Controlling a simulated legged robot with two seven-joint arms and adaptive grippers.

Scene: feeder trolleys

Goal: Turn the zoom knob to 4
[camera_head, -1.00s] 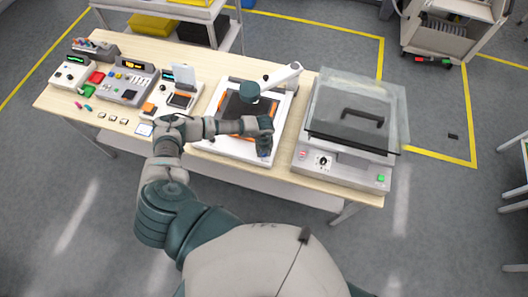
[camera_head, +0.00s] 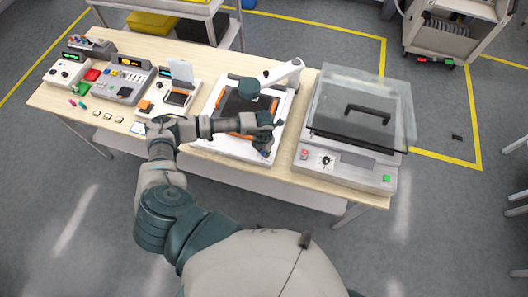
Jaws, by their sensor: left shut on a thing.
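A white document-camera unit (camera_head: 213,139) with a dark panel edged in orange and a jointed arm with a teal head (camera_head: 249,87) stands in the middle of the table. My left gripper (camera_head: 263,152) points down at the unit's front right corner. It is shut on the zoom knob there, which the fingers mostly hide. The knob's scale and pointer cannot be read. My left forearm crosses the front part of the unit. My right gripper is not in view.
A machine with a clear lid (camera_head: 360,92), a black dial (camera_head: 326,161) and a green button stands close to the right. Several small consoles, including a grey one (camera_head: 124,80), stand at the left. A trolley (camera_head: 455,28) is at the back right.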

